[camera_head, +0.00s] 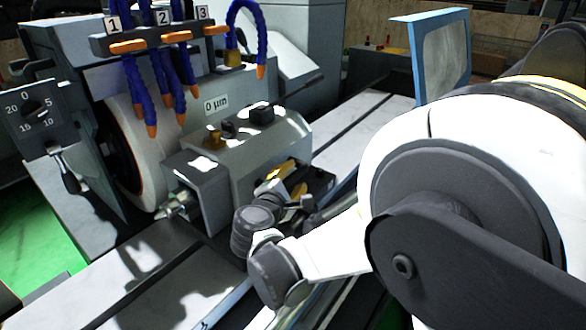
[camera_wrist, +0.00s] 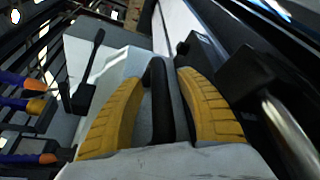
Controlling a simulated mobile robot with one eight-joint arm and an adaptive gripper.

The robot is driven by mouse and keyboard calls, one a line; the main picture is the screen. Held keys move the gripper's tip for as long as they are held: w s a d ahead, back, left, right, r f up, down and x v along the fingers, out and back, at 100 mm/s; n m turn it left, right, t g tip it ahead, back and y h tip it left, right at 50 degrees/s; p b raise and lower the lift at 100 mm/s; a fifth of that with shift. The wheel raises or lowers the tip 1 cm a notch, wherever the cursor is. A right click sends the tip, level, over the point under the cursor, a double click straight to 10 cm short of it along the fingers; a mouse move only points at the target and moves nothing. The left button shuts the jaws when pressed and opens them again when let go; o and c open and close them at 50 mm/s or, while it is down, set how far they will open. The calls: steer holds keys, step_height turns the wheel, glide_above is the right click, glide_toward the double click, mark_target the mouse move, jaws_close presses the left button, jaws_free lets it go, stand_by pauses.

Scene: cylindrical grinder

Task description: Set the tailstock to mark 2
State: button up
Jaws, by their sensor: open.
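The tailstock (camera_head: 245,150) is a grey block on the machine's ways, with a pointed centre (camera_head: 178,205) at its lower left. It also shows in the wrist view as a pale grey body (camera_wrist: 115,62). My gripper (camera_head: 284,178) is low at the tailstock's right side, partly hidden by my own wrist. In the wrist view my gripper (camera_wrist: 159,82) has its two yellow fingers apart, one on each side of an upright black handle (camera_wrist: 160,110). Gaps seem to show beside the handle; contact is unclear. I cannot make out the position marks.
A black lever (camera_head: 300,92) sticks up from the tailstock's top and shows left of the fingers in the wrist view (camera_wrist: 92,62). Blue coolant hoses (camera_head: 165,75) with orange tips hang above the grinding wheel (camera_head: 140,150). A dial panel (camera_head: 38,115) is at left.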

jaws_close()
steer(key=s+a, duration=0.3)
steer(key=s, duration=0.1)
steer(key=s+a, duration=0.3)
steer(key=s, duration=0.1)
steer(key=s+a, duration=0.3)
steer(key=shift+s+a, duration=0.1)
steer(key=shift+s, duration=0.3)
steer(key=shift+s+a, duration=0.1)
